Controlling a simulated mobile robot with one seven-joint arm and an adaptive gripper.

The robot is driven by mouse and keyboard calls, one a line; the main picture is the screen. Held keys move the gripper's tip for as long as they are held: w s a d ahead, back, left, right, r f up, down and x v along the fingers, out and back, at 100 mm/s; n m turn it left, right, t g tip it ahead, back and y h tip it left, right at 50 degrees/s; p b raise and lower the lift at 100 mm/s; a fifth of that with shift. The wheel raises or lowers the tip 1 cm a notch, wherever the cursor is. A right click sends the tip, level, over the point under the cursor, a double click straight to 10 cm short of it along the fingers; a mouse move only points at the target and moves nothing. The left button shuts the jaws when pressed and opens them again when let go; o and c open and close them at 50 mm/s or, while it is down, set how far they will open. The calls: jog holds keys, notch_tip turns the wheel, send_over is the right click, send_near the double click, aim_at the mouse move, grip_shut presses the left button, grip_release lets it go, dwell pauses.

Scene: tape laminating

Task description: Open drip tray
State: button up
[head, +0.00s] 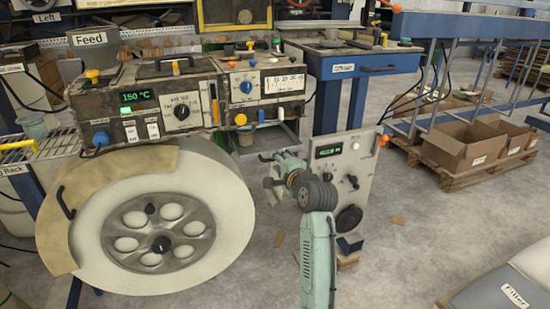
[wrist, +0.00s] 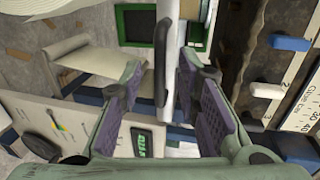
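The drip tray appears to be the shallow grey tray (head: 284,133) under the right control box in the head view. My gripper (head: 266,170) is just below and in front of it. In the wrist view my gripper (wrist: 160,72) is open, with purple-padded fingers spread apart. A pale upright bar (wrist: 163,55), perhaps the tray's front edge or handle, runs between the fingertips, with a visible gap on each side. I cannot tell whether the bar touches a finger farther in. Part of the tray is hidden.
A panel with a green display (head: 345,165) stands close right of my gripper. A large pale wheel (head: 160,235) is at the left. Control boxes (head: 265,82) sit above the tray. Cardboard boxes (head: 468,150) lie on a pallet at the right.

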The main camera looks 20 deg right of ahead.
jog(key=shift+x, duration=1.55)
grip_shut()
